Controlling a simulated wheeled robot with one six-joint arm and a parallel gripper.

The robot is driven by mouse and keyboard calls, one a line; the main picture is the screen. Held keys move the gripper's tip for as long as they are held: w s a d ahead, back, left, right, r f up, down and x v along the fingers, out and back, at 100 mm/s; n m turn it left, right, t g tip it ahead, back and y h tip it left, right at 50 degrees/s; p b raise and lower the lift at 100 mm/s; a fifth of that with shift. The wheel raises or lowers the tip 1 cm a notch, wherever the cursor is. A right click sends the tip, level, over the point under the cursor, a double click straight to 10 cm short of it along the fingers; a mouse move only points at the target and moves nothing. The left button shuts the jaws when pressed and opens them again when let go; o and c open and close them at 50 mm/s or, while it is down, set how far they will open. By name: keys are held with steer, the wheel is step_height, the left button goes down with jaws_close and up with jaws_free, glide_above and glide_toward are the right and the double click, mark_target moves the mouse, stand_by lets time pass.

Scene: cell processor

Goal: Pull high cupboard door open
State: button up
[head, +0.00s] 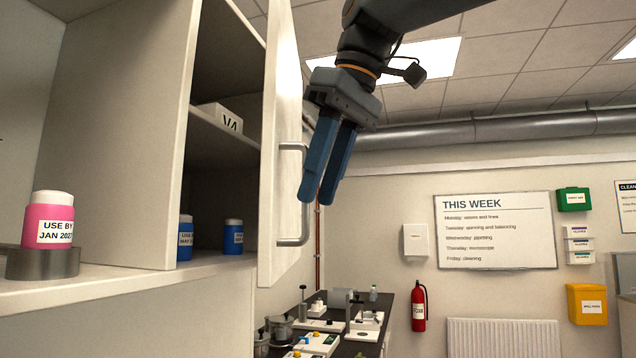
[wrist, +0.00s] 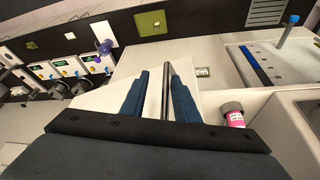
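The high cupboard door (head: 281,120) stands swung out from the cupboard, and the shelves behind it show. Its metal bar handle (head: 293,241) is on the door's outer face, partly hidden by a finger in the head view. My gripper (head: 318,201) is beside the handle, its two blue fingers pointing down and a little apart. In the wrist view the handle bar (wrist: 167,78) runs between the fingers of my gripper (wrist: 160,75), nearer the right one. A gap shows on the left side. I cannot tell whether the right finger touches the bar.
A pink bottle (head: 50,220) sits in a grey holder on the left ledge. Blue bottles (head: 233,238) and a white box (head: 217,117) stand in the cupboard. A dark bench (head: 362,348) with lab equipment is below. The space right of the door looks clear.

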steer(key=p+v, duration=0.1)
steer(key=v, duration=0.6)
steer(key=shift+p, duration=0.4)
stand_by(0.4)
